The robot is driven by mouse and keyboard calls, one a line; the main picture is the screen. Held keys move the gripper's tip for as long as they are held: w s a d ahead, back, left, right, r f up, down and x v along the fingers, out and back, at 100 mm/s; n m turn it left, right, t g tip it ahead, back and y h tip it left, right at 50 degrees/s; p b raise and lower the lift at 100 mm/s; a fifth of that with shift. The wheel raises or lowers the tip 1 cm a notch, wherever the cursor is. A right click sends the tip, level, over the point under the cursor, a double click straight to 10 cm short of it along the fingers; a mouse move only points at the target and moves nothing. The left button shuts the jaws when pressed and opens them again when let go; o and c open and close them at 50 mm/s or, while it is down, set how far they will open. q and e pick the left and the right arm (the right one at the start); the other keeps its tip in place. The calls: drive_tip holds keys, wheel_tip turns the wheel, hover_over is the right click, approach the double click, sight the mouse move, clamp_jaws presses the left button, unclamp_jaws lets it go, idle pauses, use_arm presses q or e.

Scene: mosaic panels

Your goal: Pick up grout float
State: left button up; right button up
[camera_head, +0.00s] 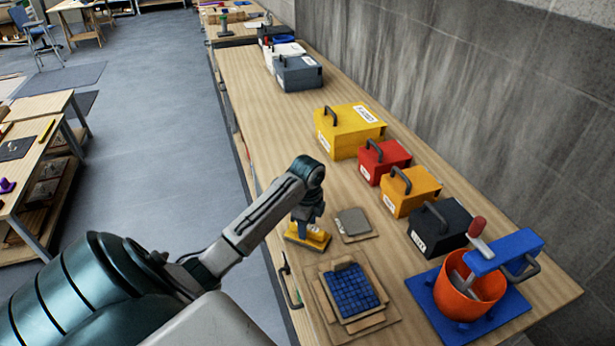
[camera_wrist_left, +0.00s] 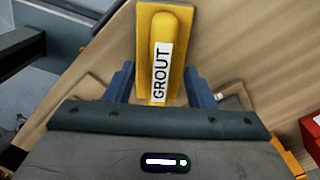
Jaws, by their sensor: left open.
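The grout float (camera_head: 318,240) is yellow and lies on the long wooden bench near its front edge. In the left wrist view, the yellow float (camera_wrist_left: 146,22) has a raised yellow handle with a white "GROUT" label. My left gripper (camera_head: 307,222) is right above the float, pointing down. In the left wrist view, the blue fingers of my left gripper (camera_wrist_left: 160,88) are open, one on each side of the handle. The near end of the float is hidden behind the gripper body. My right gripper is not in view.
A small grey tile on a board (camera_head: 353,222) lies close right of the float. A blue mosaic panel (camera_head: 350,292) lies nearer. An orange bucket (camera_head: 468,296) with a tool stands at right. Several handled boxes, including a yellow one (camera_head: 345,138), line the wall.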

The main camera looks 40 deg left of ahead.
use_arm(q)
drive_tip(key=shift+f, duration=0.9)
clamp_jaws()
drive_tip(key=shift+a, duration=0.1)
drive_tip(key=shift+r+b, duration=0.3)
drive_tip(key=shift+r, duration=0.1)
wheel_tip(320, 180, up, 2)
drive_tip(key=shift+w+r+b, duration=0.1)
drive_tip(key=shift+b, duration=0.7)
drive_tip(key=s+d+r+b, duration=0.1)
drive_tip(key=s+d+b, duration=0.1)
drive_tip(key=s, duration=0.5)
drive_tip(key=s+d+r+b, duration=0.1)
drive_tip(key=s+d, duration=0.3)
drive_tip(key=s, duration=0.4)
drive_tip(key=shift+b, duration=0.6)
